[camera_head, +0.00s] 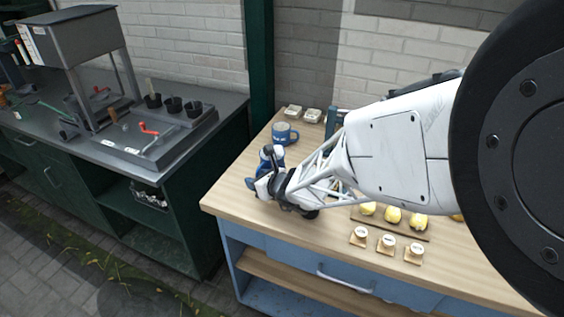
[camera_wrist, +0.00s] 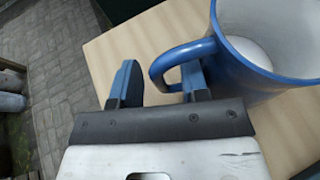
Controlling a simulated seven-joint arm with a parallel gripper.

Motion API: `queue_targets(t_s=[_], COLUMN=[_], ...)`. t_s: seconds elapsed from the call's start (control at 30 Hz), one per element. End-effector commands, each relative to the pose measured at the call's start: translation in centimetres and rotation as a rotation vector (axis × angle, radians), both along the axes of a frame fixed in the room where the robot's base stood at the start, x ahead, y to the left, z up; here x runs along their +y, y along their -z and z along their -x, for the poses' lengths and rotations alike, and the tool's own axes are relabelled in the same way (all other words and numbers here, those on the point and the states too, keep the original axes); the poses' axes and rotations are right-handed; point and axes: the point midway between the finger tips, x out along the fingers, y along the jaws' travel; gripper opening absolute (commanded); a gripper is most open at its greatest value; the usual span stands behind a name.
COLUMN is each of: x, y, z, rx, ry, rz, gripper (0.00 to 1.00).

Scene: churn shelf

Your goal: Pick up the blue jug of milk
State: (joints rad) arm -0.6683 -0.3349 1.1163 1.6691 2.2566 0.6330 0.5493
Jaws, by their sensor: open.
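The blue jug (camera_wrist: 262,62) is at the upper right in the wrist view, cut off by the frame edge. White milk shows inside its rim. Its handle points left, toward my gripper (camera_wrist: 158,84). The gripper is open, with one blue finger left of the handle and the other at the handle's opening. The handle's outer bend lies between the fingers; contact cannot be told. In the head view my gripper (camera_head: 262,184) is low over the counter's left end, with blue parts around it that are hard to separate. A blue mug-like vessel (camera_head: 284,133) with pale lettering stands just behind.
The wooden counter (camera_head: 238,200) ends just left of my gripper. Two small pale dishes (camera_head: 302,115) stand at the back. Yellow items on a board (camera_head: 393,215) and three small round-topped pieces (camera_head: 387,242) lie to the right. A grey workbench (camera_head: 190,135) stands left across a gap.

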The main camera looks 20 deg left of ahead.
Motion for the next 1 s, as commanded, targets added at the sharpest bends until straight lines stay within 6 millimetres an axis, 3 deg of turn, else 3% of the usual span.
queue_targets(t_s=[0.43, 0.47, 0.73, 1.0], x=[-0.04, -0.04, -0.05, -0.02], y=[0.01, 0.01, 0.00, -0.08], z=[0.00, 0.00, 0.00, -0.03], rx=[0.000, 0.000, 0.000, 0.000], ry=[0.000, 0.000, 0.000, 0.000], rz=[0.000, 0.000, 0.000, -0.001], gripper=[0.41, 0.40, 0.00, 0.00])
